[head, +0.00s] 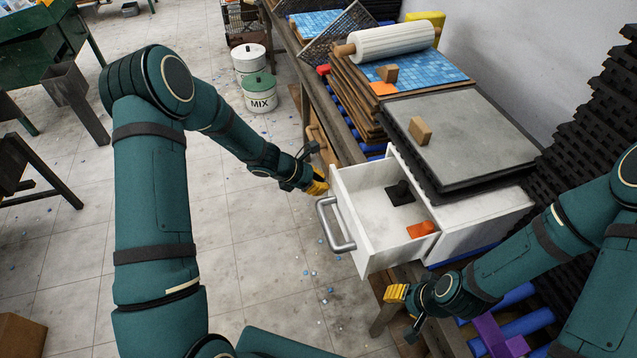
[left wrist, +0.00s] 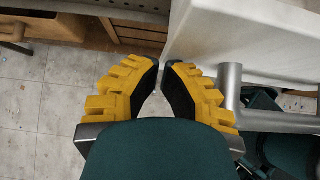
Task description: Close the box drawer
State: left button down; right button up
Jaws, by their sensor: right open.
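The white box drawer (head: 373,224) is pulled out of the white box (head: 478,218) under the grey slab. Its grey bar handle (head: 331,224) is on its front face, at the left. A dark block (head: 400,194) and an orange piece (head: 421,229) lie inside. My left gripper (head: 320,184) is at the drawer's far front corner, beyond the handle. In the left wrist view its fingers (left wrist: 160,78) have their tips close together with nothing seen between them, and the handle (left wrist: 231,95) is to their right. My right gripper (head: 396,303) is open and empty, near the drawer's near side.
A grey slab (head: 462,137) with a wooden block (head: 420,130) lies on the box. A white roller (head: 391,41) and blue mosaic sheets (head: 428,67) lie behind. Purple and blue pieces (head: 498,334) lie at lower right. The floor left of the drawer is mostly free.

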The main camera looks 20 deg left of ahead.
aim_at(374, 171)
pick_arm(q)
jog(key=w+d, duration=0.3)
jog(key=d, duration=0.1)
jog(key=w+d+p, duration=0.1)
jog(key=w+d, duration=0.2)
jog(key=d, duration=0.2)
jog(key=w+d+p, duration=0.1)
jog(key=w+d, duration=0.2)
jog(key=d, duration=0.1)
jog(key=shift+d, duration=0.2)
jog(key=shift+a, duration=0.1)
